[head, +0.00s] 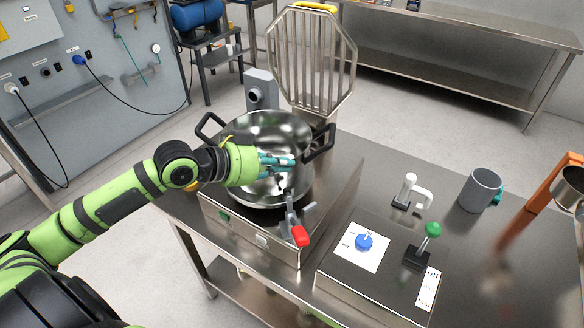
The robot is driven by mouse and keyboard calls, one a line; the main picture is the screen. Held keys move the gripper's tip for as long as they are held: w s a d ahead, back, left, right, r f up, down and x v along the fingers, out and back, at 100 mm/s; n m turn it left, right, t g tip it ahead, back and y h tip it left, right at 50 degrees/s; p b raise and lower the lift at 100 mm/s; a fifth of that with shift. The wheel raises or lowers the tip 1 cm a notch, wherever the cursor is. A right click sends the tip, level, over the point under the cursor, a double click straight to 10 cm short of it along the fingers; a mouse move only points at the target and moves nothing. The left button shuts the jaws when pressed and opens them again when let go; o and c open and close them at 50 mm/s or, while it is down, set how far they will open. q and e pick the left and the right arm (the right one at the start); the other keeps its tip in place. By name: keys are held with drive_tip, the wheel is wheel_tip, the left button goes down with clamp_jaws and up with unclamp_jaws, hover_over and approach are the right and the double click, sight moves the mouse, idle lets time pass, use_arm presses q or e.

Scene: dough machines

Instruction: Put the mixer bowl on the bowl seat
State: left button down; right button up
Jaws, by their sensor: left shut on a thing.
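The mixer bowl (268,122) is a shiny steel pot with two black side handles. It stands upright, over the steel mixer base (262,228). The bowl seat is hidden beneath it, so I cannot tell whether the bowl rests fully on it. My left gripper (284,163) reaches in from the left, with teal fingers at the bowl's near side. It is shut on the mixer bowl, though the exact contact is hard to see. My right gripper is not in view.
The wire guard (312,60) stands raised behind the bowl. A red-tipped lever (300,235) is at the front of the base. A control box with a blue knob (364,242) and green-knobbed lever (432,229) stands to the right, near a grey mug (480,190).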

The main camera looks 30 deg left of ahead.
sight(292, 172)
use_arm(q)
drive_tip(key=shift+w+d+r+p, duration=0.1)
drive_tip(key=shift+w+d+p, duration=0.1)
drive_tip(key=shift+w+d, duration=0.35)
drive_tip(key=shift+w+d+r+p, duration=0.1)
drive_tip(key=shift+w+d+p, duration=0.1)
drive_tip(key=shift+w, duration=0.55)
wheel_tip(292, 172, down, 3)
drive_tip(key=shift+s+r+p, duration=0.1)
drive_tip(key=shift+p, duration=0.55)
drive_tip(key=shift+f, duration=0.45)
drive_tip(key=c, duration=1.7)
unclamp_jaws()
drive_tip(key=shift+f, duration=0.2)
drive_tip(key=shift+c, duration=0.2)
drive_tip(key=o, duration=0.3)
drive_tip(key=shift+o, duration=0.2)
drive_tip(key=shift+s+r, duration=0.1)
drive_tip(key=shift+s+a, duration=0.2)
drive_tip(key=b+v, duration=0.1)
drive_tip(key=v, duration=1)
drive_tip(key=shift+s+r+b, duration=0.15)
drive_tip(key=shift+r+b, duration=0.1)
drive_tip(key=shift+b, duration=0.15)
